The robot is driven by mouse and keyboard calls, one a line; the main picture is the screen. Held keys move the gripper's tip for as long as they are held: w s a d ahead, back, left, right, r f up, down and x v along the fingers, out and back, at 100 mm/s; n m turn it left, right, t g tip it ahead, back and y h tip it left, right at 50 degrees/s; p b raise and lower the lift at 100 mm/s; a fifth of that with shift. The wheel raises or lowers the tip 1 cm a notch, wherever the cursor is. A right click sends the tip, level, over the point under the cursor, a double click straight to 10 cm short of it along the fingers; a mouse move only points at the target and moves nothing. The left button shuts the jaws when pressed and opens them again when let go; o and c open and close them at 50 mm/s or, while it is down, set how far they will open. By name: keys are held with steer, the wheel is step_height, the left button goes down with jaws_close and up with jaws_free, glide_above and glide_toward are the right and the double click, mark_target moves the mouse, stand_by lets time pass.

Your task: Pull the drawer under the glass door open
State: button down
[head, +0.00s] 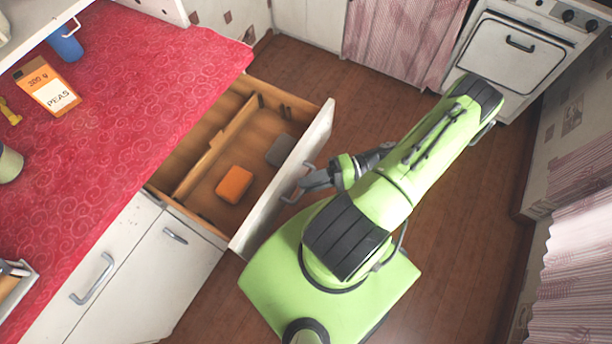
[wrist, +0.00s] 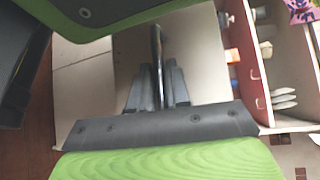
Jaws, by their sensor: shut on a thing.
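The drawer (head: 207,138) is pulled well out from under the red-topped counter. Its white front panel (head: 285,179) faces my arm. An orange block (head: 234,184) and a grey block (head: 280,150) lie inside, beside a wooden divider. My gripper (head: 303,184) is at the drawer's metal handle (head: 294,192) and shut on it. In the wrist view my gripper's fingers (wrist: 157,90) close on either side of the handle bar (wrist: 157,45), in front of the pale panel (wrist: 200,58). I cannot make out a glass door in either view.
The red counter (head: 120,110) carries a peas box (head: 47,86) and a blue cup (head: 66,45). White cupboard doors (head: 146,280) with handles are left of the drawer. A white oven (head: 512,52) stands at the back right. Brown floor (head: 470,220) is clear right of my arm.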

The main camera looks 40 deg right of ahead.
steer(key=shift+s, duration=0.1)
steer(key=c, duration=1.2)
jaws_free()
steer(key=shift+o, duration=0.2)
steer(key=v, duration=1.6)
steer(key=shift+a+r, duration=0.15)
steer(key=shift+r, duration=0.05)
